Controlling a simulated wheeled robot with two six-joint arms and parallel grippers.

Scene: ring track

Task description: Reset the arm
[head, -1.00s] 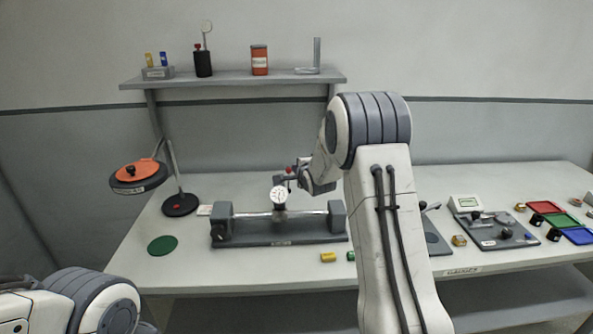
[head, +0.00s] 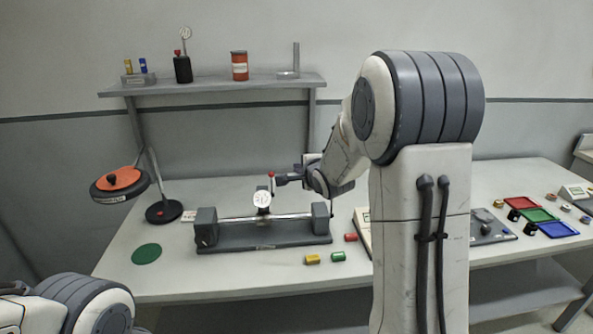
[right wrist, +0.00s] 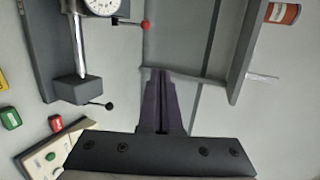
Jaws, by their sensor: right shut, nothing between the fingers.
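My right arm fills the right middle of the head view. Its gripper (head: 283,180) is close behind the dial gauge (head: 262,199), near the gauge's red ball knob. In the right wrist view the two dark fingers (right wrist: 160,78) lie together with nothing between them. The gauge (right wrist: 101,5) is at upper left there, apart from the fingers. The gauge stands on the grey bench stand (head: 265,236). My left arm shows at lower left, but its gripper is out of view.
A lamp (head: 120,184) and a green disc (head: 146,254) are on the left. A shelf (head: 215,86) is above. Coloured trays (head: 540,215) are at right. My arm hides part of the bench.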

